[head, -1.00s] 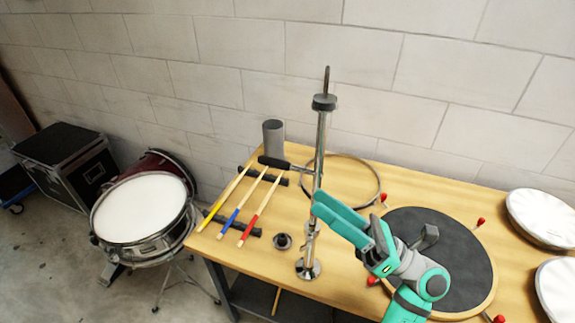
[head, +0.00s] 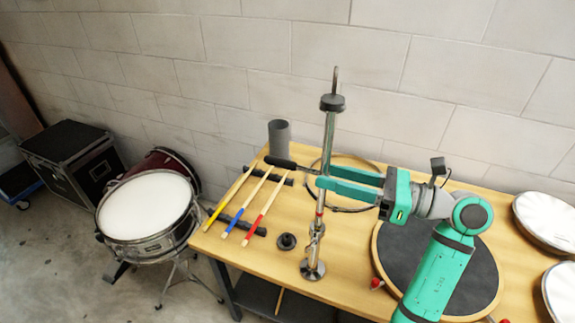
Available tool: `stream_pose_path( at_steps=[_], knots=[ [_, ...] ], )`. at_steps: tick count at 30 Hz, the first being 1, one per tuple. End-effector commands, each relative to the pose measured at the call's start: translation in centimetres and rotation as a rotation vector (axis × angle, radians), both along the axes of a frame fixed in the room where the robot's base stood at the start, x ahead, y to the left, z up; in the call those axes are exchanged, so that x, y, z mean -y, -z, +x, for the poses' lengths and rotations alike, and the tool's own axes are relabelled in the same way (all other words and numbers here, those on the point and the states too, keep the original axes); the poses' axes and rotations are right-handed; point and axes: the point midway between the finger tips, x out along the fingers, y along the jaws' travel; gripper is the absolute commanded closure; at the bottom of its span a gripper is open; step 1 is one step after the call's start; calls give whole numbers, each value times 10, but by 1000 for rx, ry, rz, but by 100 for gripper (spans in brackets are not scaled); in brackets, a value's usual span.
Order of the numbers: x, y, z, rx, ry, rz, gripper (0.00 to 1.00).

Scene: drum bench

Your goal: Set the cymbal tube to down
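The cymbal tube (head: 329,132) is the upright silver upper part of a stand, with a dark grey disc (head: 332,102) and a thin rod at its top. The stand's lower tube (head: 318,227) ends in a round metal base (head: 312,268) on the bench. A black handle (head: 280,162) sticks out to the left from the stand at mid-height. My gripper (head: 322,176) comes from the right with its two teal fingers apart. The tips are at the tube around handle height, one finger seeming behind it and one in front. Contact cannot be told. The fingers hide part of the tube.
Drumsticks (head: 250,205) lie left of the stand on dark rests. A grey cup (head: 279,137), a small black knob (head: 287,241), a hoop (head: 352,160) and a round dark pad (head: 395,263) share the wooden bench (head: 262,258). A snare drum (head: 147,208) stands on the floor at left.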

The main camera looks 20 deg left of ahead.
Motion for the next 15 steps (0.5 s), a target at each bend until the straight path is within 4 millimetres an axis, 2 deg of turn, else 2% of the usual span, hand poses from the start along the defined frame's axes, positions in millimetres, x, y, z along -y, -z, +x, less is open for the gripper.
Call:
stream_pose_path(
  at_steps=[15],
  knots=[
    [-79, 0, 3, -1, 4, 2, 65]
  ],
)
